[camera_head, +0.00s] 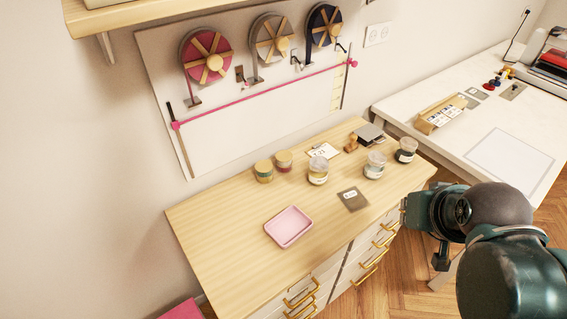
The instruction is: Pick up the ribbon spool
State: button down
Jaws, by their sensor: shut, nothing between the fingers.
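Two short round spools with wood-coloured tops stand upright side by side on the wooden cabinet top. One is the green-banded spool (264,172) and the other is the red-banded spool (284,162). Three large reels also hang on the wall board: a pink reel (207,58), a grey reel (272,38) and a navy reel (324,25). I cannot tell which one is the ribbon spool. My gripper (441,262) is at the right, beyond the cabinet's right front edge and well apart from all of these. It is small in view, shut and empty.
On the cabinet (225,240) are a pink tray (289,226), a dark card (352,199) and several jars, including a clear jar (318,171) and a dark jar (405,151). A white table (420,100) stands at the right. The cabinet top's left part is clear.

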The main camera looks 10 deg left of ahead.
jog(key=c, duration=3.2)
grip_release()
jog(key=o, duration=1.7)
jog(key=shift+w+a+r, duration=0.1)
